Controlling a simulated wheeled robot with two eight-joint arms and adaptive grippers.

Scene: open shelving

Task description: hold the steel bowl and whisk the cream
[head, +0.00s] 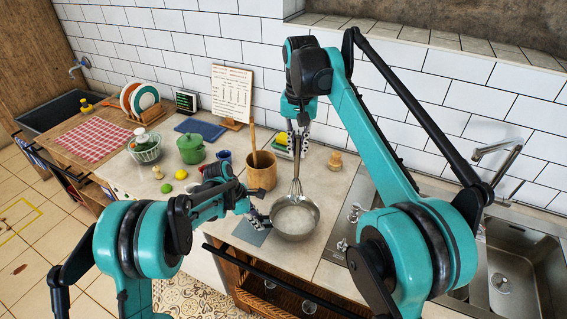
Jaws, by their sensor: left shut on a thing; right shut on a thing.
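The steel bowl (294,235) stands on the counter near its front edge, with pale cream (294,219) inside. My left gripper (262,218) is at the left side of the bowl and shut on its rim; the fingertips are small in view. The whisk (296,188) stands nearly upright with its wires down in the bowl. My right gripper (298,136) comes down from above and is shut on the whisk's handle, which the fingers mostly hide. How deep the whisk's wires sit in the cream is hard to tell.
A wooden utensil crock (262,173) stands close behind and left of the bowl. A green pot (191,149) and glass bowl (145,150) are further left. A sink (513,275) lies right.

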